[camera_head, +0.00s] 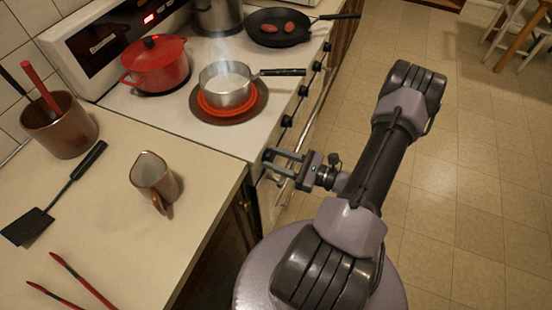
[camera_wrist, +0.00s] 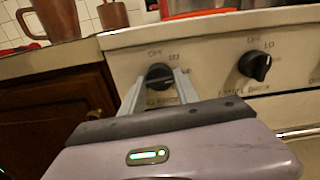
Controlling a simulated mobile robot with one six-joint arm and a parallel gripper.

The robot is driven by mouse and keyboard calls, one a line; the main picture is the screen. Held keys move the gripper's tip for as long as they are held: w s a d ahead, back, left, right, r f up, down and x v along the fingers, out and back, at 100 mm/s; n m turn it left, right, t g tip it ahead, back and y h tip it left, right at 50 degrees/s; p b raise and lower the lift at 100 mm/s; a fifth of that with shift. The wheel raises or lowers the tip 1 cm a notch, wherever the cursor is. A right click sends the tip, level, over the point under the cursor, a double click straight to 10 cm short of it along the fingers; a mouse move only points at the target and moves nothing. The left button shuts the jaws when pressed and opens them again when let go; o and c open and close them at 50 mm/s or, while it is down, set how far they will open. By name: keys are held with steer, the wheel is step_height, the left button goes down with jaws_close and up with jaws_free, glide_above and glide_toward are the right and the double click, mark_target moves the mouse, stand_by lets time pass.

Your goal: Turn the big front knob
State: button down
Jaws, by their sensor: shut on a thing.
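The stove's front knob (camera_wrist: 158,74) is black and round, set in the pale front panel at the end nearest the counter. In the wrist view it sits between the two fingertips of my gripper (camera_wrist: 160,83). My gripper is shut on this knob, one finger on each side. In the head view my gripper (camera_head: 270,163) reaches the stove's front panel from the right, and its fingers hide the knob there. A second black knob (camera_wrist: 255,65) is to the right in the wrist view, apart from my fingers.
A steaming saucepan (camera_head: 226,84) stands on a glowing red burner (camera_head: 232,110), its handle pointing toward the front edge. A red pot (camera_head: 155,66) and a black pan (camera_head: 277,29) are behind. A brown pitcher (camera_head: 152,178) stands on the counter. The floor at right is open.

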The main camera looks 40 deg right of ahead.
steer(key=n+b, duration=0.1)
steer(key=n, duration=0.3)
steer(key=shift+f+n, duration=0.1)
steer(key=shift+n, duration=0.3)
steer(key=shift+n+b, duration=1)
steer(key=shift+n, duration=1.1)
